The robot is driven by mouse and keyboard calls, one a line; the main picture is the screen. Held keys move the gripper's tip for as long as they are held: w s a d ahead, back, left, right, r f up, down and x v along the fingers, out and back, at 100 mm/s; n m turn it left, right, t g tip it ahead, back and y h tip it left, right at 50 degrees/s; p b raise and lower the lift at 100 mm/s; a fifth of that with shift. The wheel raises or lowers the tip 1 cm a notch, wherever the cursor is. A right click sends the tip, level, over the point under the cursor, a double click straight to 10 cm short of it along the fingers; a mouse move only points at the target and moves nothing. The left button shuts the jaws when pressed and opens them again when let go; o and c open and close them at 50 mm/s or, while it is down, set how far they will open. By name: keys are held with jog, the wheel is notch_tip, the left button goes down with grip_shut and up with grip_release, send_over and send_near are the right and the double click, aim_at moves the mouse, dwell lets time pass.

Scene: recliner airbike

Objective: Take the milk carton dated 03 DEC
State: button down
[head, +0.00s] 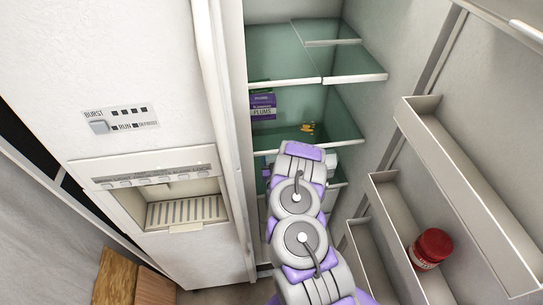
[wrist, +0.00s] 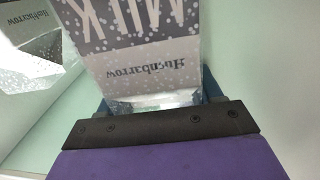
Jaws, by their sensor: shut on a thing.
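A grey and white milk carton (wrist: 140,62) with speckles fills the middle of the wrist view, its "MILK" and "Huckacrow"-like lettering upside down in the picture. No date is readable on it. My gripper (wrist: 155,100) is shut on this carton, with blue fingers showing at its two sides. A second carton (wrist: 35,55) of similar look stands at the left of the wrist view. In the head view my arm reaches into the open fridge and hides my gripper and the held carton.
Glass fridge shelves (head: 284,82) lie above my arm. A purple plums box (head: 263,106) and a small orange item (head: 308,127) are on a shelf. The open door at right has bins (head: 470,180), one with a red-lidded jar (head: 430,249).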

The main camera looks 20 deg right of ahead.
jog(key=r+p+v, duration=0.1)
jog(key=p+v, duration=0.4)
jog(key=v, duration=0.8)
jog(key=shift+s+d+r, duration=0.2)
jog(key=shift+s+r, duration=0.05)
jog(key=shift+s, duration=0.25)
jog(key=shift+f, duration=0.1)
